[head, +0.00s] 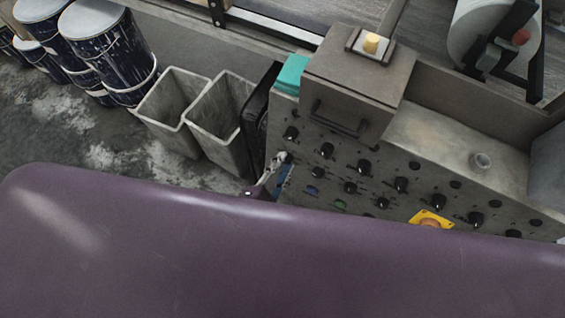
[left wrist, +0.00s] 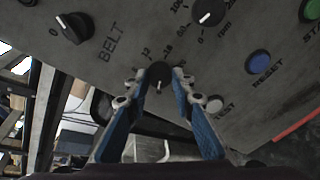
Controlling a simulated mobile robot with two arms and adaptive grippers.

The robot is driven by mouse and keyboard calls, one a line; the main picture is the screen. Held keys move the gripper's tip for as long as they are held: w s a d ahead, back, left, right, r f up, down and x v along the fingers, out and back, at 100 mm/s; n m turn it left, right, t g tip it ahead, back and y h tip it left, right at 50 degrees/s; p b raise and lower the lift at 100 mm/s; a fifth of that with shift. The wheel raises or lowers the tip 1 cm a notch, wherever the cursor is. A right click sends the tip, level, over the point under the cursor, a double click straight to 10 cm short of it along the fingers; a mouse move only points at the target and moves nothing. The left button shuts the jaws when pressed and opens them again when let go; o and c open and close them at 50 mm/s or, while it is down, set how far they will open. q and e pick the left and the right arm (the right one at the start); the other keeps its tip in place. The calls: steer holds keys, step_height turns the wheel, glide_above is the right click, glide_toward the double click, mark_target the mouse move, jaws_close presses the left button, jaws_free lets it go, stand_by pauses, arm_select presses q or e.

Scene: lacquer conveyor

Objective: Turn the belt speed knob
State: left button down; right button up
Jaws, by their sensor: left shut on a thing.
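A black knob (left wrist: 158,73) with a pale pointer mark sits on the grey control panel (left wrist: 225,100) in the left wrist view. Small scale numbers and the word BELT are printed beside it. My left gripper (left wrist: 160,82) has its two blue-backed fingers closed on this knob, one fingertip on each side. In the head view my left gripper (head: 283,158) reaches the left end of the panel (head: 430,175); the gripped knob cannot be made out there. My right gripper is not in view.
More black knobs (head: 326,150) crowd the panel, with a yellow-backed button (head: 430,220) and a handled box (head: 355,75) above. In the left wrist view, a second knob (left wrist: 72,28) and a blue RESET button (left wrist: 258,63) are close by. Grey bins (head: 218,110) stand left.

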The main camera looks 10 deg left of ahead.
arm_select(q)
steer(key=shift+r+m+p, duration=0.1)
steer(key=shift+m+p, duration=0.35)
steer(key=shift+m, duration=0.75)
steer(key=m, duration=0.3)
steer(key=shift+d+t+y+p, duration=0.1)
steer(key=shift+t+y+p, duration=0.2)
steer(key=shift+p, duration=0.1)
steer(key=m, duration=0.3)
steer(key=shift+m, duration=0.4)
steer(key=m, duration=0.1)
steer(key=m+t, duration=0.1)
steer(key=m, duration=0.1)
steer(key=shift+f+m+p, duration=0.2)
steer(key=shift+m+p, duration=0.1)
steer(key=shift+p, duration=0.05)
steer(key=m, duration=0.3)
steer(key=shift+m, duration=0.4)
steer(key=m, duration=0.3)
steer(key=shift+s+f+m, duration=0.1)
steer(key=shift+f+m, duration=0.05)
steer(key=shift+m, duration=0.15)
steer(key=m+h, duration=0.1)
steer(key=m, duration=0.2)
steer(key=shift+m+t, duration=0.3)
steer(key=shift+m, duration=0.1)
steer(key=shift+m+h, duration=0.3)
steer(key=shift+m, duration=1.4)
steer(key=shift+f+m, duration=0.1)
steer(key=shift+m, duration=0.2)
